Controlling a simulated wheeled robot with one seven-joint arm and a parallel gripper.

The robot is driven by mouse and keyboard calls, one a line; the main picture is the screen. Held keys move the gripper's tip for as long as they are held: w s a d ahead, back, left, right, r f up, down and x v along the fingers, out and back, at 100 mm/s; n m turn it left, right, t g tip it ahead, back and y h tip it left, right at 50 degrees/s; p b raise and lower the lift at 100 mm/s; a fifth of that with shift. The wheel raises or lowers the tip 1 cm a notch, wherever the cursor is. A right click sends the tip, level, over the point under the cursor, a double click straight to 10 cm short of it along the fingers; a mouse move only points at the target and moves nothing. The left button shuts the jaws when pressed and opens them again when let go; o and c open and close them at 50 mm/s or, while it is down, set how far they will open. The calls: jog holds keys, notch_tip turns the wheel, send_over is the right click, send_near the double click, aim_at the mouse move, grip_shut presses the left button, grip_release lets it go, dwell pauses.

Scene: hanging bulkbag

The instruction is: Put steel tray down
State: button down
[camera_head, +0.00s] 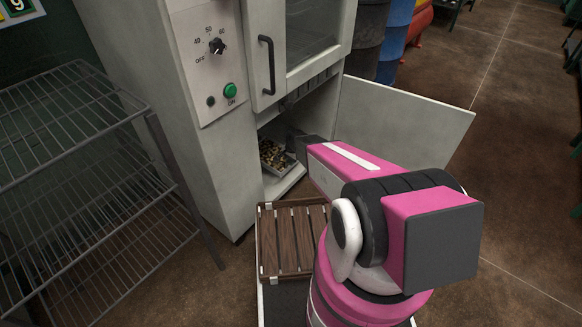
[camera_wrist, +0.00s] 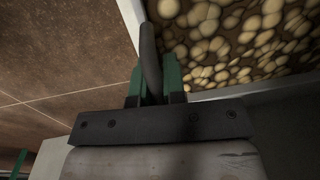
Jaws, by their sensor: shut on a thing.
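The steel tray (camera_head: 280,171), full of small beige and brown rounded pieces (camera_head: 274,153), is in the open lower compartment of the grey cabinet, close to its floor. My gripper (camera_wrist: 155,85) is shut at the near edge of the tray, its green fingers on either side of a dark curved part that looks like a handle. The tray's rim (camera_wrist: 255,87) and the pieces (camera_wrist: 220,40) fill the upper right of the wrist view. In the head view my arm and the cabinet hide part of the tray. I cannot tell if the tray touches the compartment floor.
The cabinet (camera_head: 200,150) has its lower door (camera_head: 400,120) swung open to the right of my arm. A wire rack (camera_head: 80,180) stands at the left. A slatted wooden top (camera_head: 290,240) lies below the opening.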

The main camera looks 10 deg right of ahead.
aim_at(291, 168)
jog(key=shift+w+d+f, duration=0.15)
jog(key=shift+d+f, duration=0.05)
jog(key=shift+f, duration=1.9)
jog(key=c, duration=1.2)
grip_release()
jog(key=shift+f, duration=0.1)
notch_tip(291, 168, up, 12)
jog(key=s+d+r+n, duration=0.2)
jog(key=s+r+n, duration=0.1)
jog(key=s+r, duration=0.5)
jog(key=s+d+r+n, duration=0.3)
jog(key=s+r, duration=0.5)
jog(key=s+d+r+n, duration=0.2)
jog(key=s+r+n, duration=0.1)
jog(key=s+r, duration=0.5)
jog(key=shift+s+d+r+g+h, duration=0.2)
jog(key=shift+r+g+h, duration=0.2)
jog(key=shift+r, duration=0.1)
